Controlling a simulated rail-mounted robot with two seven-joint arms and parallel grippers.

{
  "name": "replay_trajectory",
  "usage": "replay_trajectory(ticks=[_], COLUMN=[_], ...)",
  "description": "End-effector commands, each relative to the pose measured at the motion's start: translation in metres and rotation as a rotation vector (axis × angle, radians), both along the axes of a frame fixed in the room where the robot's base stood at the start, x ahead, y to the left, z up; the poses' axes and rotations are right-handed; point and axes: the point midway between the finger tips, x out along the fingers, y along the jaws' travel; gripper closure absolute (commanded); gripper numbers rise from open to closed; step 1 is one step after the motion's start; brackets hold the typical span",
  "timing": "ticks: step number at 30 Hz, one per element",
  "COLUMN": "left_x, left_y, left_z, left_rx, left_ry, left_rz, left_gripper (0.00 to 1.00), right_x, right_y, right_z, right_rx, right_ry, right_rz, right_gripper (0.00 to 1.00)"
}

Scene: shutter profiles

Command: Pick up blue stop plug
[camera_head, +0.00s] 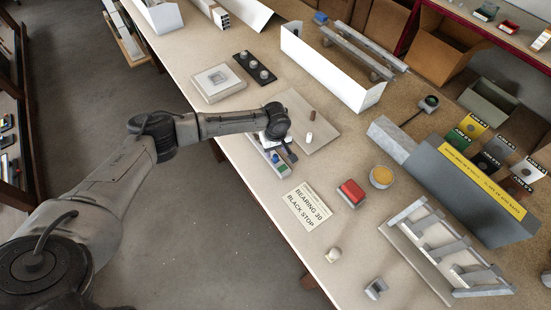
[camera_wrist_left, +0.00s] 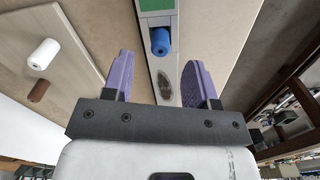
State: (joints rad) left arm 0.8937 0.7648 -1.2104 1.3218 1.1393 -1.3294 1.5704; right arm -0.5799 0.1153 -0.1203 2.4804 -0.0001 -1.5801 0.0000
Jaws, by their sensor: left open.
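The blue stop plug (camera_wrist_left: 161,42) is a short blue cylinder in a narrow grey tray, seen in the left wrist view beside a green patch. In the head view a small blue spot (camera_head: 275,158) shows in the tray (camera_head: 284,172), close to my gripper. My left gripper (camera_wrist_left: 157,60) is open, with its two purple fingers either side of the tray's line. The plug shows between and just beyond the fingertips, with nothing held. In the head view my left gripper (camera_head: 284,147) hangs over the tray and partly hides it. My right gripper is not in view.
A board (camera_head: 321,129) beside the tray bears a white cylinder (camera_head: 309,138) and a brown one (camera_head: 311,115). A card (camera_head: 306,206) reads "BEARING 30 BLACK STOP". Bench front edge is near.

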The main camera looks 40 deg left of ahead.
Motion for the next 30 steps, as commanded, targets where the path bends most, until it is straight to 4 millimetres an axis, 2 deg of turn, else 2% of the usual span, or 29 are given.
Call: replay_trajectory(ticks=[9, 20, 30], left_x=[0.000, 0.000, 0.000], left_y=[0.001, 0.001, 0.001], left_z=[-0.040, -0.047, -0.047], left_rx=[0.001, 0.000, 0.000], left_ry=[0.002, 0.000, 0.000], left_rz=[0.001, -0.001, -0.001], left_gripper=[0.47, 0.47, 0.78], right_x=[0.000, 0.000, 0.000], right_y=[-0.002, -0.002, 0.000], right_z=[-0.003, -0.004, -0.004], right_rx=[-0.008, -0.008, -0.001], right_ry=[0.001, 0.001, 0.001], right_rz=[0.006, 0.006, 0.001], right_gripper=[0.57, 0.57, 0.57])
